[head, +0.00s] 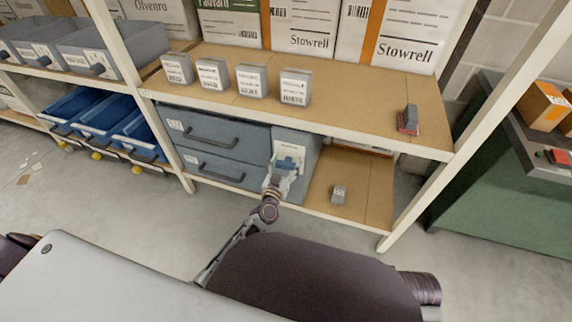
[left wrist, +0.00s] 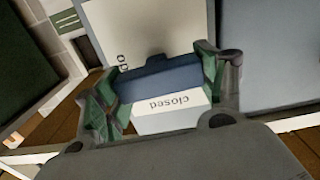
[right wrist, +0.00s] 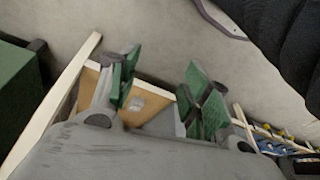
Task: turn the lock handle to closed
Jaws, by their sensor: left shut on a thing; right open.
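The lock handle (head: 287,163) is a blue bar on the pale label plate at the right side of the grey-blue drawer cabinet (head: 232,133). In the left wrist view the blue handle (left wrist: 160,78) lies between my left fingers, with the word "closed" on the plate (left wrist: 165,118) on the near side and a partly hidden word on the far side. My left gripper (head: 280,176) is shut on the handle; its fingers (left wrist: 155,85) are at the handle's two ends. My right gripper (right wrist: 158,90) is open and empty, facing the floor and lower shelf.
Small grey boxes (head: 252,80) stand on the shelf above the cabinet. A red and grey item (head: 408,121) sits at that shelf's right. A small grey box (head: 338,194) is on the lower shelf. A rack post (head: 470,120) and green cabinet (head: 490,185) stand at right.

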